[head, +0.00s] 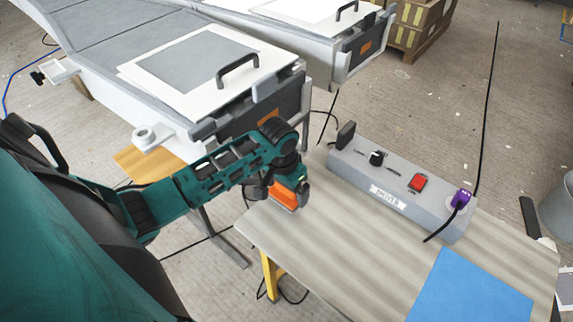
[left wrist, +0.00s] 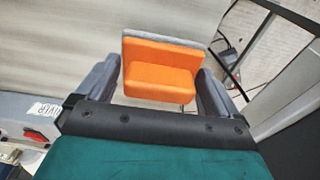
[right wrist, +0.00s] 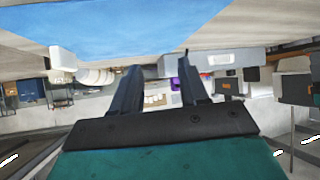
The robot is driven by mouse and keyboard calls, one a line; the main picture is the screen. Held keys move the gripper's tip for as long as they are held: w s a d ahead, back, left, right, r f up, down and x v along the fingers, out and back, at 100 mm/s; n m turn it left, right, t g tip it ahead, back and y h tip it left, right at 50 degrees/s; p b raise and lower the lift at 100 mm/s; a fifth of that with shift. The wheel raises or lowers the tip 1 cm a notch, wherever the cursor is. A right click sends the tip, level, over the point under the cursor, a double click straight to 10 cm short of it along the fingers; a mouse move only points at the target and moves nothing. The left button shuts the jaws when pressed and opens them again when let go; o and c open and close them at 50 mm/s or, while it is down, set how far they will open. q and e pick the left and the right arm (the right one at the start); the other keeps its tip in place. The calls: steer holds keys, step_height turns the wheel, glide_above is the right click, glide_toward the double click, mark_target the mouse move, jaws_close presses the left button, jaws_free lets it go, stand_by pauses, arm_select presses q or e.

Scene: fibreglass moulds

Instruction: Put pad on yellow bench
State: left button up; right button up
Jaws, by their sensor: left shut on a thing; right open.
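The pad is an orange block with a grey layer along one side. In the head view the pad (head: 284,196) is at the far left corner of the yellow bench (head: 335,245), a wood-topped bench with a yellow leg. My left gripper (head: 289,181) is shut on the pad. In the left wrist view the pad (left wrist: 160,72) sits between the two fingers, with the bench top behind it. I cannot tell whether the pad touches the bench top. My right gripper (right wrist: 155,70) is open and empty in the right wrist view; the head view does not show it.
A grey driver box (head: 400,180) with a red switch and purple plug stands along the bench's far edge. A blue sheet (head: 470,290) lies at the near right. The middle of the bench top is clear. White moulds with a handled lid (head: 195,65) stand behind.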

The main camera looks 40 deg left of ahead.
mark_target(286, 197)
arm_select(q)
steer(key=shift+f, duration=1.85)
steer(key=shift+f, duration=0.15)
steer(key=o, duration=0.6)
steer(key=shift+o, duration=0.2)
step_height(286, 197, up, 12)
steer(key=s, duration=0.1)
steer(key=shift+s, duration=0.25)
